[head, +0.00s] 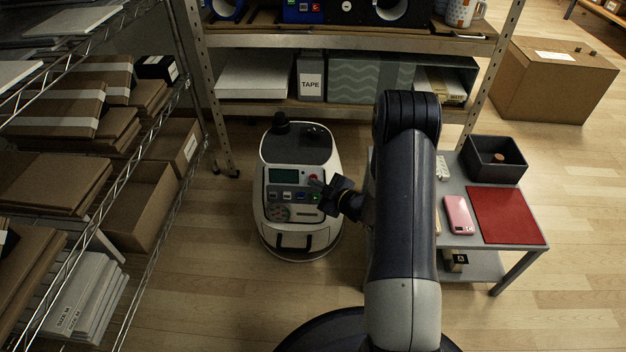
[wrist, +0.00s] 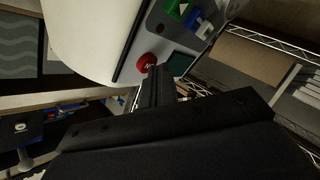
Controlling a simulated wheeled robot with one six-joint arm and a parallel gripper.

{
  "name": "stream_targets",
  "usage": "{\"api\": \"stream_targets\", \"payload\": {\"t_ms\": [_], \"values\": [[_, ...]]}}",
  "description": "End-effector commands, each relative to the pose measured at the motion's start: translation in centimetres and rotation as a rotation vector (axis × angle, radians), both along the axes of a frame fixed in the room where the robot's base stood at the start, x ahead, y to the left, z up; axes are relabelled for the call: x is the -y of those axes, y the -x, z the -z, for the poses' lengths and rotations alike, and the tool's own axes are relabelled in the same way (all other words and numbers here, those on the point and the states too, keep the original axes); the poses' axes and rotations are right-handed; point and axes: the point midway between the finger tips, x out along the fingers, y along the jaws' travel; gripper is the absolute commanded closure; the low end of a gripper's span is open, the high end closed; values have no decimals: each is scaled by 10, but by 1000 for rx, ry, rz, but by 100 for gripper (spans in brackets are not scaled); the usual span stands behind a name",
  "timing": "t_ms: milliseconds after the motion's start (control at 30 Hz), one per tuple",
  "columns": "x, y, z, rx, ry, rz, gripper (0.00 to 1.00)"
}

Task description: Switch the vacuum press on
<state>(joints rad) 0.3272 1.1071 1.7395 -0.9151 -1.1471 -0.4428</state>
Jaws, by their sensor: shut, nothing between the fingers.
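A white, rounded machine (head: 268,220), which I take for the vacuum press, stands on the floor in the middle of the head view. Its grey front panel has a teal screen (head: 284,175), a red round button (head: 313,177) and a row of small coloured controls. My gripper (head: 322,187) is shut and empty at the right side of this panel. In the wrist view the shut fingertips (wrist: 158,72) are right beside the red button (wrist: 146,62) and partly overlap it. I cannot tell whether they touch it. A green control (wrist: 176,9) and a blue one (wrist: 198,24) also show there.
A grey table (head: 458,241) on the right holds a pink phone (head: 458,214), a red mat (head: 508,215) and a black bin (head: 494,174). A shelf (head: 350,41) stands behind the machine, and a wire rack with boxes is on the left. Floor shows in front.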

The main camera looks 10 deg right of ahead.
Motion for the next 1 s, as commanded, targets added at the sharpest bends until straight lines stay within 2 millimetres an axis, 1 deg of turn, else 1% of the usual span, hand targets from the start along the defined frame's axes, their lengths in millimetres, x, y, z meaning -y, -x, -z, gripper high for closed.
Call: {"api": "stream_targets", "payload": {"t_ms": [267, 667, 1000], "values": [[0, -1, 0, 1, 0, 1, 100], [-5, 15, -4, 1, -1, 0, 100], [-6, 18, -5, 0, 0, 0, 100]]}}
